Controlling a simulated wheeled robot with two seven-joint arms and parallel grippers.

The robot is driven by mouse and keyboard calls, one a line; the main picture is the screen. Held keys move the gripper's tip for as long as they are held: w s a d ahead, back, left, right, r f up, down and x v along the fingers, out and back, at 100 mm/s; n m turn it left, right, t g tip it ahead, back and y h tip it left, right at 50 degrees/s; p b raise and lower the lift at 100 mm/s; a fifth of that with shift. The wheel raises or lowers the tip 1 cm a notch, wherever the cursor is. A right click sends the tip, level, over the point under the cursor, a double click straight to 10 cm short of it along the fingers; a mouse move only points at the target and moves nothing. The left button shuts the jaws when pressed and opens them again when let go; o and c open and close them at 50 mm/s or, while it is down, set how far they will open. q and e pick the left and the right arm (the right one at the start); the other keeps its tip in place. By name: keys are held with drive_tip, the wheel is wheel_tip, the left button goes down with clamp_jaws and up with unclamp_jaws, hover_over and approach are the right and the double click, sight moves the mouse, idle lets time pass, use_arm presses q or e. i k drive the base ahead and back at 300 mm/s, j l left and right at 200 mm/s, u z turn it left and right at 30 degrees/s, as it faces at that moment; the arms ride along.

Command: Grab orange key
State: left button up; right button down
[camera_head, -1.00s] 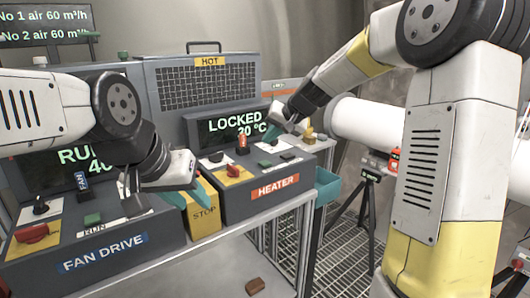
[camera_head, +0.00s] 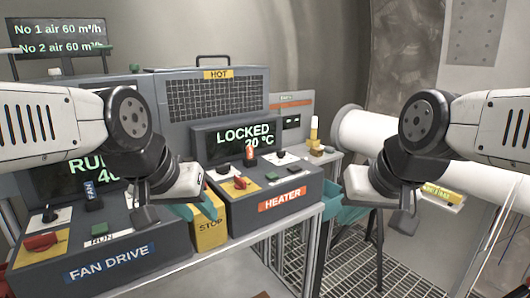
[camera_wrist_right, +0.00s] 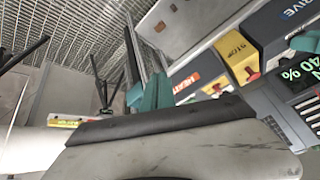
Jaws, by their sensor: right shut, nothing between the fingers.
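The orange key (camera_head: 250,154) stands upright on the sloping top of the heater box (camera_head: 270,211), just below the screen reading LOCKED 20 °C. My right gripper (camera_head: 356,188) is to the right of the heater box, apart from the key. Its teal fingertips are together and empty; they also show in the right wrist view (camera_wrist_right: 146,94). My left gripper (camera_head: 190,210) is over the right end of the fan drive box, near the yellow STOP box (camera_head: 208,229) and left of the key. Its fingers are partly hidden, so their opening is unclear.
A red knob (camera_head: 240,183) on a yellow plate and a green button (camera_head: 272,176) sit near the key. The fan drive box (camera_head: 110,262) fills the lower left. A thick white pipe (camera_head: 368,135) runs behind my right arm. The floor has a grating (camera_head: 345,265).

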sight(250, 150)
drive_tip(key=i+l+u, duration=0.2)
drive_tip(key=u, duration=0.2)
drive_tip(key=i+l+u, duration=0.35)
drive_tip(key=l+u, duration=0.2)
drive_tip(key=u, duration=0.2)
drive_tip(key=i, duration=0.05)
